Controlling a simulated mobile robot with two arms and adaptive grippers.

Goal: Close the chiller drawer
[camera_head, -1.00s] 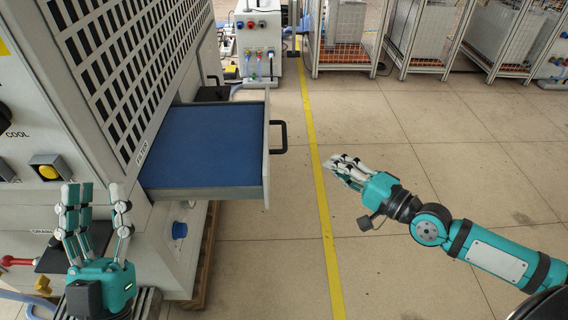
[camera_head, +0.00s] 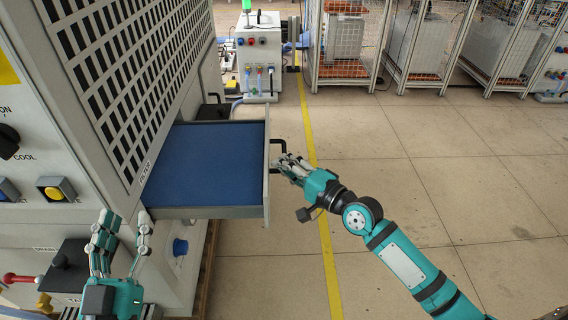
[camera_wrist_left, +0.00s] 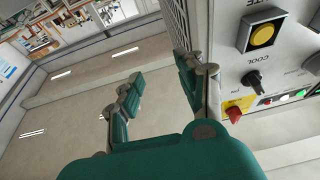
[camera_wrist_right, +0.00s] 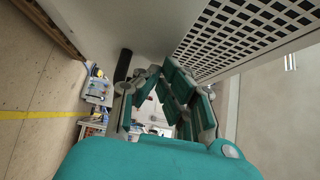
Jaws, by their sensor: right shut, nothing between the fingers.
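The chiller drawer (camera_head: 207,166) stands pulled out of the grey machine in the head view, with a blue inside and a light front panel. Its black handle (camera_head: 281,156) is on the outer face of that panel. My right gripper (camera_head: 286,166) is shut and empty, close to the panel and handle; I cannot tell whether it touches them. In the right wrist view its fingers (camera_wrist_right: 165,85) are near a dark bar beside a pale panel. My left gripper (camera_head: 125,226) is open and empty in front of the machine, and its spread fingers (camera_wrist_left: 160,85) show in the left wrist view.
The machine's vented side (camera_head: 120,70) rises behind and left of the drawer. Its control panel has a yellow button (camera_head: 54,192) and a black knob (camera_head: 8,141). Wire cages (camera_head: 345,45) stand at the back. The floor right of the yellow line is clear.

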